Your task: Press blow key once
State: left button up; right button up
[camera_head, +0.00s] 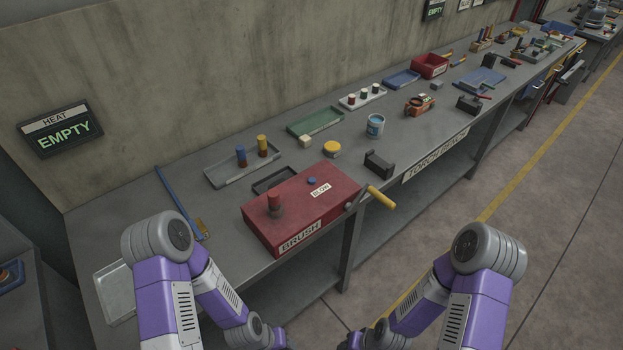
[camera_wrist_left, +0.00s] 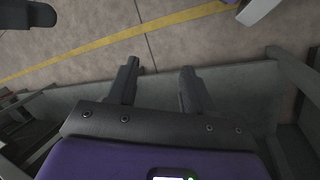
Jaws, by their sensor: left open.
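The blow key (camera_head: 312,181) is a small blue round button on top of a red box (camera_head: 262,234), next to a white label reading BLOW (camera_head: 321,190). The box also bears a brown-red knob and a BRUSH label, and a yellow-handled crank (camera_head: 381,197) is at its right side. In the wrist view my left gripper (camera_wrist_left: 160,80) is open and empty, with the floor and a grey surface beyond its fingers. In the head view my arms are low at the front, and neither gripper's fingers show there. The key is not in the left wrist view.
The box stands near the front edge of a long grey bench (camera_head: 240,133). Behind it are a grey tray (camera_head: 222,172) with two coloured cylinders and a small dark tray (camera_head: 274,180). A black block (camera_head: 379,164) stands to its right. A wall sign reads HEAT EMPTY (camera_head: 62,130).

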pick_arm(q)
grip_shut()
dwell(1.4)
